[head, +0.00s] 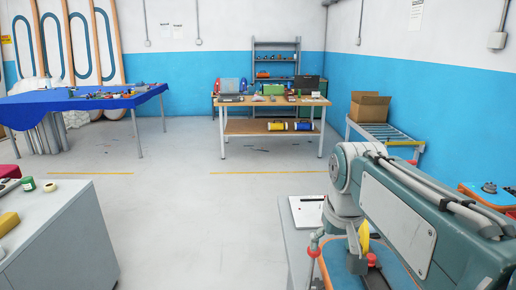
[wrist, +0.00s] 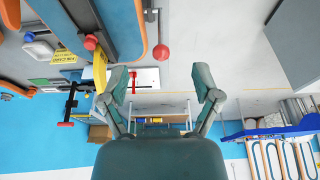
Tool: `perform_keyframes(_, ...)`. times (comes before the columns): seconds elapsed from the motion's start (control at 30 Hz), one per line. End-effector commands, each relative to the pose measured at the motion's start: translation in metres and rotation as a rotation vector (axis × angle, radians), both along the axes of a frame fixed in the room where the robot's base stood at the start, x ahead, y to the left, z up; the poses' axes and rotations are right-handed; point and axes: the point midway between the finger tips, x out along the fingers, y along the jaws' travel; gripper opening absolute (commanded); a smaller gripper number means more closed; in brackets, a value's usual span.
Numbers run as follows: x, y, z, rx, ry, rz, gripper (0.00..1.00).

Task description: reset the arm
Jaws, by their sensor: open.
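My arm (head: 405,205) fills the right side of the head view, folded above a workbench. My gripper (wrist: 161,82) shows in the wrist view, where the room appears upside down. Its two green-grey fingers are spread wide apart with nothing between them. Its tips are apart from everything around them. In the head view the gripper itself cannot be made out.
Below my arm, a blue and orange board (head: 374,264) lies on the workbench, with a yellow item (head: 364,236) near it. A grey cabinet (head: 62,245) stands at left, a blue-covered table (head: 85,98) and wooden table (head: 272,102) farther back. The middle floor is clear.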

Motion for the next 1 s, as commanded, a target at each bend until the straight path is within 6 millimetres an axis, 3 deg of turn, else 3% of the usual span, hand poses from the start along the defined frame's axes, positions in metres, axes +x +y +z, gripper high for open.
perform_keyframes(0.03,-0.018,0.0,-0.003,0.0,-0.025,0.0,0.81)
perform_keyframes(0.3,-0.097,-0.001,-0.037,0.0,-0.143,0.0,0.81)
perform_keyframes(0.5,-0.135,-0.001,-0.067,0.0,-0.207,0.0,0.81)
perform_keyframes(1.0,-0.143,-0.001,-0.075,0.0,-0.221,0.0,0.81)
